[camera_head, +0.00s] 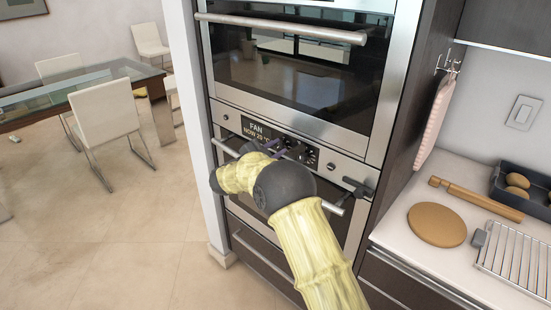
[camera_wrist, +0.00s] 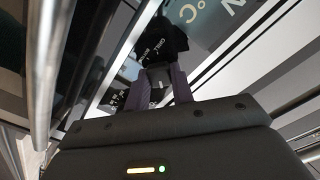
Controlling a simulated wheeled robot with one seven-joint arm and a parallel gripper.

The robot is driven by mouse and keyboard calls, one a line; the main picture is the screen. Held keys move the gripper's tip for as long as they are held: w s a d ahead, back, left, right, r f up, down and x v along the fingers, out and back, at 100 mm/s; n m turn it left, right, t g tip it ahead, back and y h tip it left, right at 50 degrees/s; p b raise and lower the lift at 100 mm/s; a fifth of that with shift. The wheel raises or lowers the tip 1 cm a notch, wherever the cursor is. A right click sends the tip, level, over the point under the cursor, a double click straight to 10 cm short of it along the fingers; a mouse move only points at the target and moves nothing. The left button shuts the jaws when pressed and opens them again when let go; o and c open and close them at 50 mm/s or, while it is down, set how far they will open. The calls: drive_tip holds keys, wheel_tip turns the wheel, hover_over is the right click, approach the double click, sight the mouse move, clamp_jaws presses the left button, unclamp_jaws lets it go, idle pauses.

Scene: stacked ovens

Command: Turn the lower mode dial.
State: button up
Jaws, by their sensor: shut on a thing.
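The lower oven (camera_head: 345,222) has a steel control panel with a lit display reading "FAN" and "NOW 20 °C" (camera_head: 258,132). A black mode dial (camera_wrist: 160,40) with white lettering shows at the top of the wrist view. My gripper (camera_wrist: 158,86) has its two purple fingers on either side of the dial's knob and is shut on it. In the head view my gripper (camera_head: 280,149) reaches the panel just right of the display. My wrist partly hides the dial there, so its pointer setting cannot be read.
The upper oven (camera_head: 290,65) with a long bar handle (camera_head: 280,28) is directly above. A counter at right holds a wooden board (camera_head: 437,224), a rolling pin (camera_head: 475,199), a wire rack (camera_head: 515,258) and a dark tray (camera_head: 507,182).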

drive_tip(key=shift+f+m+b, duration=0.1)
drive_tip(key=shift+m+b, duration=0.35)
drive_tip(key=shift+m, duration=0.05)
drive_tip(key=o, duration=1)
drive_tip(key=b+v, duration=0.2)
drive_tip(key=v, duration=1.5)
drive_tip(key=shift+s+a, duration=0.15)
